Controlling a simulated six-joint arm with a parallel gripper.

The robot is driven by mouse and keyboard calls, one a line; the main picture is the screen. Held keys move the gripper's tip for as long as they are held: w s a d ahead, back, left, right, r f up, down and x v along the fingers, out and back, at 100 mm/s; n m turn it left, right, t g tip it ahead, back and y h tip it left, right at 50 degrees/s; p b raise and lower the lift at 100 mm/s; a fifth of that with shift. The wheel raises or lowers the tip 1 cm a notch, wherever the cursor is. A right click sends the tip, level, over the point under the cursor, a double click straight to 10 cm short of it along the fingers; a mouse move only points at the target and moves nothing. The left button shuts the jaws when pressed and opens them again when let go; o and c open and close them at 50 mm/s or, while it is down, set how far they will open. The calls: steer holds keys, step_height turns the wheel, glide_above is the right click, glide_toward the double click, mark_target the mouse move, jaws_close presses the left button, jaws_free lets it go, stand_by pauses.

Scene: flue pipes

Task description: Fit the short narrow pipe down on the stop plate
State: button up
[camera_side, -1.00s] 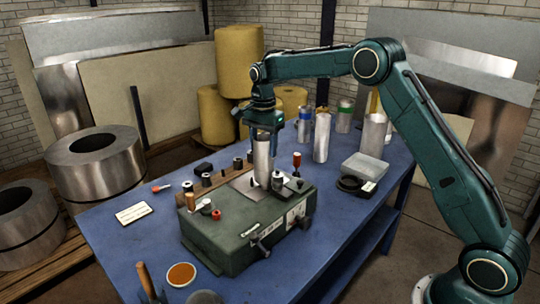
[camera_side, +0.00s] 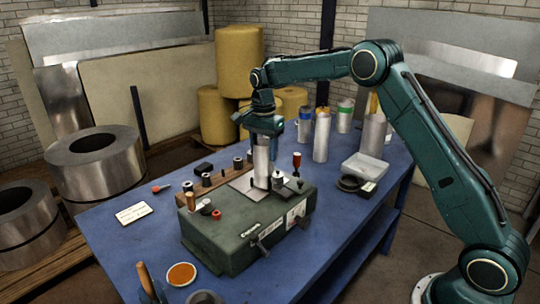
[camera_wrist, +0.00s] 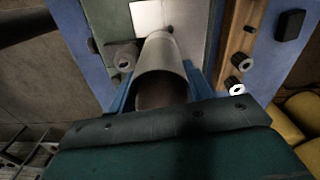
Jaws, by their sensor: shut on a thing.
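A grey metal pipe (camera_side: 261,160) is upright in my gripper (camera_side: 263,138), over the top of the green machine block (camera_side: 235,225). The pipe's lower end is close to a bright flat plate (camera_side: 243,184) on the block; I cannot tell whether they touch. In the wrist view, the pipe (camera_wrist: 162,62) shows its open end towards me, between the blue fingers of my gripper (camera_wrist: 163,88). The gripper is shut on the pipe. A pale plate (camera_wrist: 152,15) shows beyond it. Which part is the stop plate is not clear.
A small dark clamp-like part (camera_side: 299,183) and a red-topped tool (camera_side: 297,160) stand close right of the pipe. A wooden rail (camera_side: 213,182) with rollers lies left.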

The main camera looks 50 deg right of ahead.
steer(key=shift+f, duration=0.15)
stand_by(0.3)
steer(key=o, duration=1.7)
steer(key=shift+o, duration=0.2)
step_height(320, 180, up, 7)
steer(key=shift+s, duration=0.1)
